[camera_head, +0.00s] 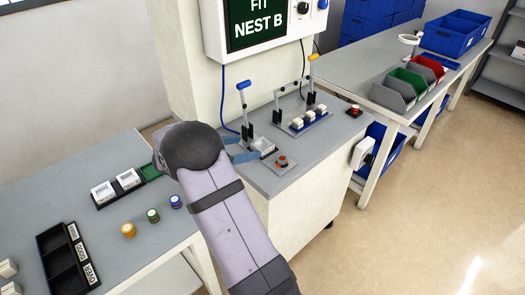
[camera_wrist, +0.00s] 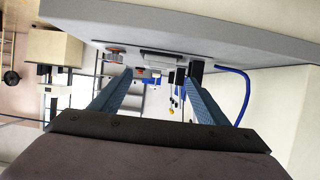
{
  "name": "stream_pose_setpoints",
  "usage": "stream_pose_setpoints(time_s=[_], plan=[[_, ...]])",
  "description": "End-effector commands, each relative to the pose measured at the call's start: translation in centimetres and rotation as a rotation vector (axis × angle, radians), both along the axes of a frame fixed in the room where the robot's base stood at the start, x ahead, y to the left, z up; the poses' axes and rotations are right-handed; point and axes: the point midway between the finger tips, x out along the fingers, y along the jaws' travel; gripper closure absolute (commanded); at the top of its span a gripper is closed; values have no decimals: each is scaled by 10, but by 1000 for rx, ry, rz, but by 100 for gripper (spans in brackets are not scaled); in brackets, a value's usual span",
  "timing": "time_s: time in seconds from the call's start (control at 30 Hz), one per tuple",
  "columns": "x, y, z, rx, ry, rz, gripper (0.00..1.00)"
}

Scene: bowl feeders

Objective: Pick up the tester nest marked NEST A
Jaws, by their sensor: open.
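A small white nest (camera_head: 263,145) sits in the station on the middle bench, below the blue-handled clamp (camera_head: 241,94). I cannot read which nest is marked NEST A. My gripper (camera_head: 252,146) is open, its blue fingers at the left edge of the white nest in the station. In the wrist view my gripper (camera_wrist: 159,76) is open with nothing held, facing the bench fixtures.
A screen (camera_head: 257,20) reads FIT NEST B. A red button (camera_head: 282,161) is close in front of the station. A yellow-handled clamp (camera_head: 312,80) stands behind a row of white parts (camera_head: 309,120). Several round coloured pieces (camera_head: 153,215) and a black labelled tray (camera_head: 62,262) are on the left table.

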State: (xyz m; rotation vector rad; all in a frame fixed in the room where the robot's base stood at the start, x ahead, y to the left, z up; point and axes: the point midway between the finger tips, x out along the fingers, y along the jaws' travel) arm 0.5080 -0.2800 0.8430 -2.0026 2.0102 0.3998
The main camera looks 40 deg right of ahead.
Motion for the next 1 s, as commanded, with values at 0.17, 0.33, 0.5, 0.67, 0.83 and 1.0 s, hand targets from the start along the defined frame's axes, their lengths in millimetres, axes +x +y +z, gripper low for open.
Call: stream_pose_setpoints(time_s=[0.17,0.33,0.5,0.67,0.83,1.0], plan=[[-1,-13,-5,-1,0,-1,31],[0,-19,-7,0,-1,3,31],[-1,-26,-10,0,0,1,31],[-3,-45,-17,0,0,0,31],[-3,-61,-24,0,-1,2,31],[-3,-67,-26,0,-2,2,31]])
